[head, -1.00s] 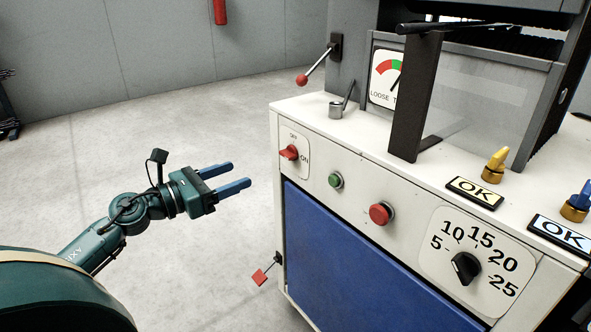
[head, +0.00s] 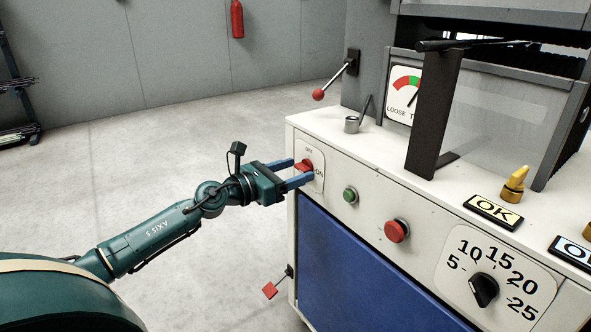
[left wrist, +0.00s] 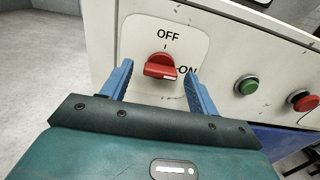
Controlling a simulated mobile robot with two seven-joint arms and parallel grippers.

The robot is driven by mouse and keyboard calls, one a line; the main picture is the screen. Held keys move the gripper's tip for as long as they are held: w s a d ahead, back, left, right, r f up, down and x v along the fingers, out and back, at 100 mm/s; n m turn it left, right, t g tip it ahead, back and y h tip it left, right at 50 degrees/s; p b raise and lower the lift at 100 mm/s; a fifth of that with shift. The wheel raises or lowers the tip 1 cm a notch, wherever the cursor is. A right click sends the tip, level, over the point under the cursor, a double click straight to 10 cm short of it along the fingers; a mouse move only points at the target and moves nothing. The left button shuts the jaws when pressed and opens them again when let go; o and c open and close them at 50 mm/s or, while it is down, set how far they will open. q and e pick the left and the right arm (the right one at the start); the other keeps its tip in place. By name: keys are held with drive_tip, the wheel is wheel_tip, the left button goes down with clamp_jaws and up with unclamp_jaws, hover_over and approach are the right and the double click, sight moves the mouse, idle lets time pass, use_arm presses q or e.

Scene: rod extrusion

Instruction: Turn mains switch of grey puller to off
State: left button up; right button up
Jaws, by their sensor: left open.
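The grey puller (head: 362,170) is a white cabinet with a blue front panel. Its red mains switch (head: 304,166) sits on a white plate at the front left corner. In the left wrist view the red knob (left wrist: 160,67) lies sideways with its marked end toward ON, and OFF is above it. My left gripper (head: 302,172) is open, its blue fingers on either side of the knob. In the left wrist view the fingers (left wrist: 158,82) stand apart from the knob, with gaps on both sides. My right gripper is not in view.
A green button (head: 350,195) and a red button (head: 396,230) are to the right of the switch. A black dial (head: 483,290) is farther right. A red-ended lever (head: 270,290) sticks out low at the left.

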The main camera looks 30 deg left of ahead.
use_arm(q)
drive_tip(key=shift+w+d, duration=0.2)
drive_tip(key=shift+w, duration=0.2)
drive_tip(key=shift+c, duration=0.4)
drive_tip(key=c, duration=0.9)
